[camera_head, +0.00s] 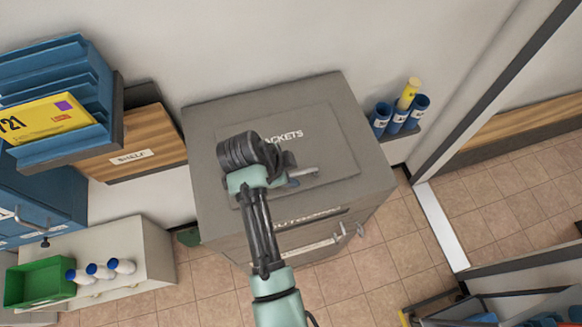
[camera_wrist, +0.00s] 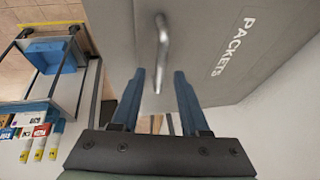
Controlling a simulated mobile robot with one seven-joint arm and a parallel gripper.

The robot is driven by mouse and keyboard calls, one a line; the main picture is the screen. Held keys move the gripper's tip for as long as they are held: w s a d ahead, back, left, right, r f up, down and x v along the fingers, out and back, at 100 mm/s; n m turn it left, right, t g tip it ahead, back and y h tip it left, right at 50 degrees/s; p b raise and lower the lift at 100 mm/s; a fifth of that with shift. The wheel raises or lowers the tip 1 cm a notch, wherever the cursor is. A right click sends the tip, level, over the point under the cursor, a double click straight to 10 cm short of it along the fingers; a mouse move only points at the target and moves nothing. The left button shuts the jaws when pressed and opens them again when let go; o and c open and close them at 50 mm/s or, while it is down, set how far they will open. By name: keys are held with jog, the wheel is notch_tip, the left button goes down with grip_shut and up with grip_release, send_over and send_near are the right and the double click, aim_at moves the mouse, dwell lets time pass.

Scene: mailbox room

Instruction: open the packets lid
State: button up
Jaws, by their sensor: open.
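The packets lid (camera_head: 325,150) is a grey panel with white "PACKETS" lettering, lying flat and closed on top of a grey cabinet (camera_head: 220,115). A silver bar handle (camera_head: 304,172) sits near the lid's front edge. In the wrist view the lid (camera_wrist: 205,30) fills the upper right, with its handle (camera_wrist: 162,40) standing out from it. My gripper (camera_wrist: 159,72) is open, its two blue fingers on either side of the handle's line. The handle's near end shows between the fingertips; I cannot tell whether they touch it. In the head view my arm covers the lid's left part.
Blue trays with a yellow packet (camera_head: 45,120) stand on the left beside a wooden shelf box (camera_head: 150,140). A green bin (camera_head: 40,283) and several bottles sit at lower left. Blue cups (camera_head: 398,118) are on a wall shelf at right. Tiled floor lies right of the cabinet.

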jog(key=shift+w+d+f, duration=0.2)
jog(key=shift+f, duration=0.2)
grip_shut()
dwell(1.3)
